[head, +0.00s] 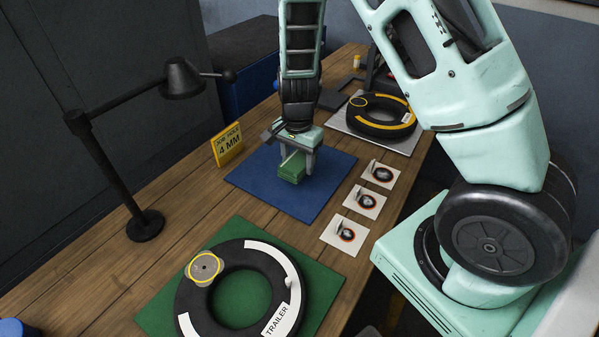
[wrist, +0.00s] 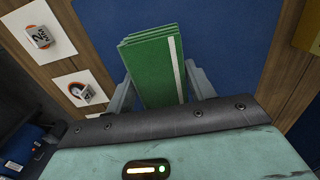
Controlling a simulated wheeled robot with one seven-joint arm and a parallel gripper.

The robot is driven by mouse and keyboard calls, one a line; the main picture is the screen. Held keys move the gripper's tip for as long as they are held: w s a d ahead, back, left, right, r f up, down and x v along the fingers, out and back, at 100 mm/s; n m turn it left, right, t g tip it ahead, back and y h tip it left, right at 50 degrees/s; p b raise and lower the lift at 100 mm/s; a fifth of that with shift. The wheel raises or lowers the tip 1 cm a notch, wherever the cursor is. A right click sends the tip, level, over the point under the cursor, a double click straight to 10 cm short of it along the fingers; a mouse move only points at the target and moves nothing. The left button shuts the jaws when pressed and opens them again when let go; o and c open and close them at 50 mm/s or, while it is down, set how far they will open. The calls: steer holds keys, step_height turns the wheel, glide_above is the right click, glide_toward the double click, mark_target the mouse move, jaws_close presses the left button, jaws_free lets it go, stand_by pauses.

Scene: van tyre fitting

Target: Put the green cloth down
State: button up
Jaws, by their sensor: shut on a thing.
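The green cloth is a folded, layered stack with a pale stripe along one edge. It shows in the head view (head: 292,167) and in the wrist view (wrist: 150,65). My gripper (head: 296,160) points down over the blue mat (head: 323,183), with its two grey fingers on either side of the cloth. In the wrist view my gripper (wrist: 163,88) is shut on the cloth, and the blue mat lies beyond it. I cannot tell whether the cloth's lower edge touches the mat.
A tyre marked TRAILER (head: 190,302) lies on a green mat in front. Another tyre (head: 372,126) lies on a pale mat behind. Several white cards (head: 331,236) line the bench's right side. A yellow sign (head: 228,145) and a black lamp (head: 145,224) stand left. The blue mat's edges are clear.

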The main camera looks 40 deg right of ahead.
steer(key=shift+f, duration=2.3)
steer(key=shift+f, duration=0.15)
steer(key=o, duration=1)
steer(key=shift+c, duration=0.2)
